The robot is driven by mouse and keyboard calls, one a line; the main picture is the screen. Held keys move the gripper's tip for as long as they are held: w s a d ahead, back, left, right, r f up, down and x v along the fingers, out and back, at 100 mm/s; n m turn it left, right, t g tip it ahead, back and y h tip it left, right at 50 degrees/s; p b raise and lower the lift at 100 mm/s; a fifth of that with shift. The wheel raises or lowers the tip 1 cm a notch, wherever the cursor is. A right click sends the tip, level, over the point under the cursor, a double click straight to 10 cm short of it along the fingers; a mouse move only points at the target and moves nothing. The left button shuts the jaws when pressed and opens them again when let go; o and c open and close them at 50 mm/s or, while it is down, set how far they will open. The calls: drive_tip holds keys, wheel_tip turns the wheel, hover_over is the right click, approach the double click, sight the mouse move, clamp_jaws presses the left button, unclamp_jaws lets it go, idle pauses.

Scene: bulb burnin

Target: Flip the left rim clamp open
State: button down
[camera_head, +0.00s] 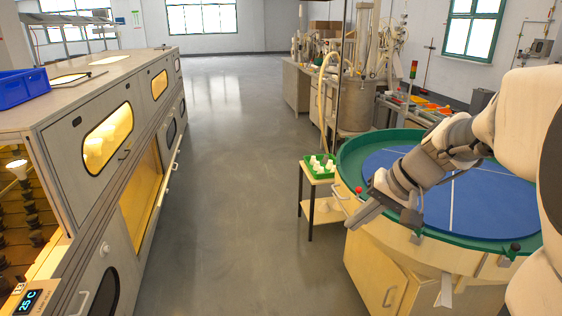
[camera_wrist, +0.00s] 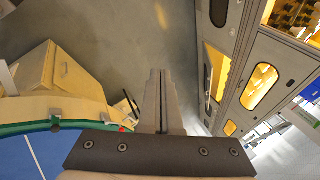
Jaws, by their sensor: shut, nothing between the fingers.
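The round table with a blue top (camera_head: 470,190) and green rim (camera_head: 350,160) stands at the right in the head view. At its left rim is a small red knob (camera_head: 358,190), probably part of the left rim clamp; most of that clamp is hidden or too small to read. The red knob also shows faintly in the wrist view (camera_wrist: 122,128). My gripper (camera_head: 354,222) is shut and empty, just in front of the rim and close to the red knob; contact cannot be told. In the wrist view its fingers (camera_wrist: 161,78) are together over the floor.
A grey rim fitting (camera_head: 416,237) and a black-knobbed one (camera_head: 515,247) sit along the front rim. A small stand with a green tray (camera_head: 318,170) of white bulbs is beyond the gripper. A long cabinet (camera_head: 100,130) lines the left; the floor between is clear.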

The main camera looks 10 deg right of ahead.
drive_tip(key=w+d+f+m+t+y+b, duration=0.1)
drive_tip(key=w+d+f+m+t+b, duration=0.1)
drive_tip(key=w+d+f, duration=0.3)
drive_tip(key=w+d+f+m+t+y+b, duration=0.1)
drive_tip(key=d+f+m+b, duration=0.1)
drive_tip(key=d, duration=0.4)
drive_tip(key=w+d+f+m+t+y+b, duration=0.1)
drive_tip(key=w+d+f+m+t+b, duration=0.1)
drive_tip(key=w+d+f, duration=0.3)
drive_tip(key=s+d+f+m+t+b, duration=0.1)
drive_tip(key=d+f+m+t, duration=0.1)
drive_tip(key=d, duration=0.4)
drive_tip(key=s+d+f+m+t+h+b, duration=0.1)
drive_tip(key=d+f+t, duration=0.1)
drive_tip(key=d, duration=0.5)
drive_tip(key=s+d+f+m+t+b, duration=0.1)
drive_tip(key=s+d+m+t, duration=0.1)
drive_tip(key=d, duration=0.4)
drive_tip(key=shift+d+f+m+t+h, duration=0.15)
drive_tip(key=shift+f+m+t+h, duration=0.15)
drive_tip(key=shift+f+t+h, duration=0.1)
drive_tip(key=b+x, duration=0.2)
drive_tip(key=x, duration=0.8)
